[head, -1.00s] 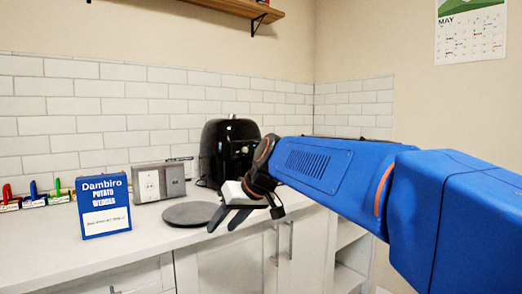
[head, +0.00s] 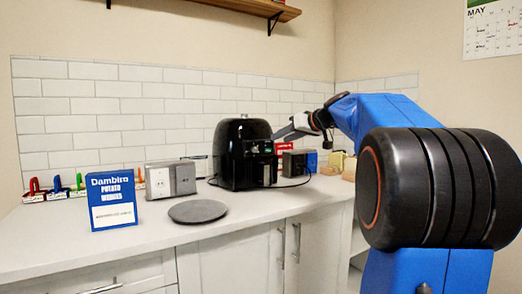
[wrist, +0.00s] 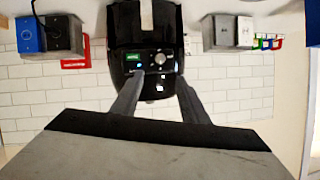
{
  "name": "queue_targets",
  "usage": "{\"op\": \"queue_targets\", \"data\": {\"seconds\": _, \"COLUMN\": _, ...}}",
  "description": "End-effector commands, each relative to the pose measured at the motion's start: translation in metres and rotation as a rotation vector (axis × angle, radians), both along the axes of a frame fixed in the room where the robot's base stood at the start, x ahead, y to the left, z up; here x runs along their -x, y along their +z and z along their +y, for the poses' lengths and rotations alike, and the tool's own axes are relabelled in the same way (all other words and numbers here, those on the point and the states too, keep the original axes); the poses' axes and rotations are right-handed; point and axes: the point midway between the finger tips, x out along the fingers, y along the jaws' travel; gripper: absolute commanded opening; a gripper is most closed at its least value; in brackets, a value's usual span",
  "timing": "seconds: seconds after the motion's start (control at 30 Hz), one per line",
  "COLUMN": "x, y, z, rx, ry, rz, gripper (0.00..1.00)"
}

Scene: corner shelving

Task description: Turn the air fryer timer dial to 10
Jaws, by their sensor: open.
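The black air fryer (head: 232,150) stands on the counter in the head view, its front panel turned to the right. In the wrist view, which is upside down, the air fryer (wrist: 124,22) is at the top middle. A round silvery dial (wrist: 160,58) shows on its panel beside a small green display (wrist: 133,57). The dial's setting is too small to read. My gripper (head: 290,131) is at the fryer's front right, at about panel height. In the wrist view its two fingers (wrist: 157,82) are spread and empty, on either side of the dial in the picture. Contact cannot be told.
A blue potato wedges box (head: 111,200), a grey socket block (head: 171,180) and a round dark plate (head: 198,211) are left of the fryer. A dark box (head: 294,163), a red item (head: 287,148) and a blue box (head: 312,160) stand right of it. The front counter is mostly clear.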

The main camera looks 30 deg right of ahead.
Motion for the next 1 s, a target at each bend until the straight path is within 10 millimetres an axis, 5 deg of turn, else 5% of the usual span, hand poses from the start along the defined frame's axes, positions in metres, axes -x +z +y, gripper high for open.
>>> {"op": "queue_targets", "data": {"seconds": 0.6, "x": -0.100, "y": -0.043, "z": 0.021, "rx": -0.001, "ry": 0.002, "rz": 0.004, "gripper": 0.41}}
{"op": "queue_targets", "data": {"seconds": 1.0, "x": -0.135, "y": -0.057, "z": 0.027, "rx": -0.001, "ry": 0.000, "rz": 0.003, "gripper": 0.41}}
